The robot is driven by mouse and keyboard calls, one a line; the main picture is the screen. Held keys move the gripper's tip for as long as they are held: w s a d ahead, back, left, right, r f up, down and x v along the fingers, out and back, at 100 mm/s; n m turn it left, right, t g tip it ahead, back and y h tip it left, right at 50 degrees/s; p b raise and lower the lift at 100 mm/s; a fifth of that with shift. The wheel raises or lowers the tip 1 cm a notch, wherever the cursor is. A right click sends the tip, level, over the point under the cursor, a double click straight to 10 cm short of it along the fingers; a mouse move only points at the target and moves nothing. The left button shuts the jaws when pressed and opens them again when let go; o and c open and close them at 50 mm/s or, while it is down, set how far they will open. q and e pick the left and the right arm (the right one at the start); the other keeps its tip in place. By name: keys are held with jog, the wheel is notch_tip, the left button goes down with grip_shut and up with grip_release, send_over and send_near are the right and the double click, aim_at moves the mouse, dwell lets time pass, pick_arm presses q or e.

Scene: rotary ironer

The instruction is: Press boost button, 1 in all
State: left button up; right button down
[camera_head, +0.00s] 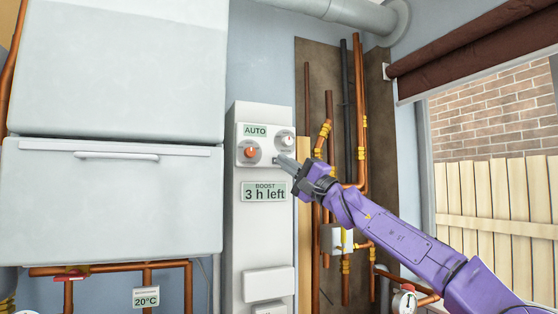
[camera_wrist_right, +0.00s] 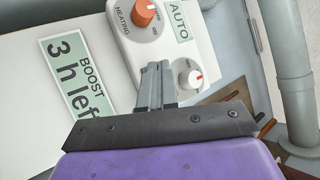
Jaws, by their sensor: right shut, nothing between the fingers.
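The white control unit (camera_head: 258,221) on the wall carries a panel with an orange knob (camera_head: 250,153) marked HEATING, a white knob (camera_head: 287,140) and a green AUTO display (camera_head: 255,131). Below the panel, a green display (camera_head: 264,191) reads "BOOST 3 h left"; it also shows in the right wrist view (camera_wrist_right: 76,79). My right gripper (camera_head: 281,160) is shut and empty, its tips at the panel's lower part, just below the white knob. In the right wrist view the fingertips (camera_wrist_right: 157,67) lie between the two knobs. I cannot make out a boost button; the fingers may hide it. My left gripper is not in view.
A large white cabinet (camera_head: 110,200) with a handle stands left of the unit. Copper pipes (camera_head: 360,120) with yellow fittings run up the wall on the right, behind my right arm. A window with a dark red blind (camera_head: 470,50) is at the far right.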

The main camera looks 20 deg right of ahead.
jog(key=shift+w, duration=0.1)
jog(key=shift+w+p, duration=0.3)
dwell(0.7)
jog(key=shift+s+b, duration=0.75)
jog(key=shift+b, duration=0.1)
jog(key=s+b, duration=0.3)
jog(key=s, duration=0.2)
jog(key=shift+a+b, duration=0.2)
jog(key=shift+b, duration=0.2)
dwell(0.6)
